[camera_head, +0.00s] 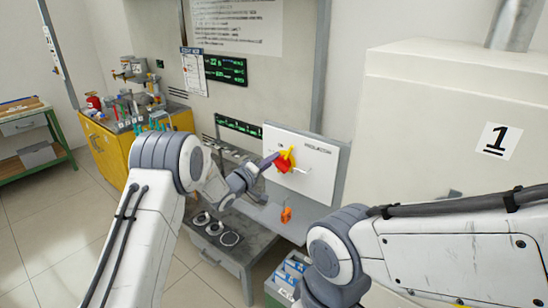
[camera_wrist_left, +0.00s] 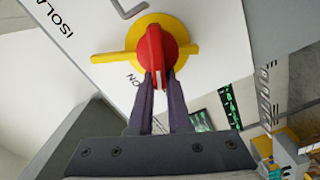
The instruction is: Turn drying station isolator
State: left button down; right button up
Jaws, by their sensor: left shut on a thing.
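The isolator is a red handle (camera_wrist_left: 153,50) on a yellow disc with a yellow bar (camera_wrist_left: 105,58), mounted on a white panel (camera_head: 322,178) marked ISOLATOR. In the head view the red handle (camera_head: 282,167) and yellow part (camera_head: 290,153) show at the tip of my left arm. My left gripper (camera_wrist_left: 159,80) is shut on the near end of the red handle, with a dark finger on each side. It also shows in the head view (camera_head: 271,161). An ON mark is partly visible beside the fingers. My right gripper is out of view.
Below the panel is an orange part (camera_head: 286,215) and a grey bench (camera_head: 238,252) with round pieces. A large cream cabinet (camera_head: 450,110) marked 1 stands right. A yellow cabinet (camera_head: 115,155) with tools stands left. Open floor (camera_head: 50,240) lies at left.

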pick_arm(q)
jog(key=n, duration=0.1)
jog(key=f+n, duration=0.1)
jog(key=n, duration=0.1)
jog(key=f+n+p, duration=0.1)
jog(key=shift+s+d+n, duration=0.15)
jog(key=shift+n, duration=0.15)
dwell(0.5)
jog(key=c, duration=0.9)
grip_release()
jog(key=shift+r, duration=0.1)
jog(key=shift+o, duration=0.2)
jog(key=shift+r, duration=0.2)
jog(key=shift+a, duration=0.2)
